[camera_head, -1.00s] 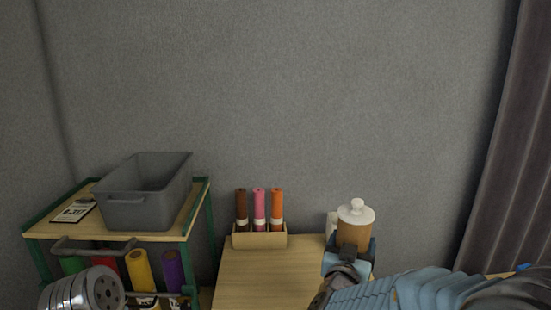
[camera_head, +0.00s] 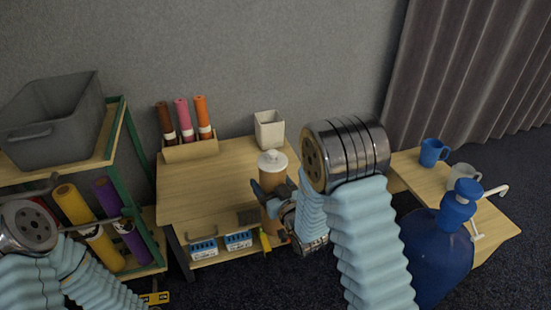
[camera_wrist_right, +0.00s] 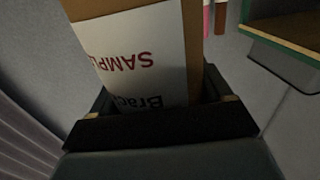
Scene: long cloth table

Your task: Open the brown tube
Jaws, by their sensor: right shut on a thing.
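The brown tube (camera_head: 273,183) with a white knobbed cap (camera_head: 272,160) is upright at the front right edge of the wooden table. The cap is on its top. My right gripper (camera_head: 270,196) is shut around the tube below the cap. In the right wrist view the tube (camera_wrist_right: 193,45) stands between the jaws (camera_wrist_right: 160,112), with a white label (camera_wrist_right: 130,60) reading "SAMPLE" facing the camera. My left arm shows at the lower left of the head view, but its gripper does not show.
A holder (camera_head: 190,150) with three coloured rolls and a white container (camera_head: 269,130) stand at the back of the table (camera_head: 195,188). A green-framed cart with a grey bin (camera_head: 55,120) stands left. A blue water bottle (camera_head: 437,255) and mugs (camera_head: 433,152) are right.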

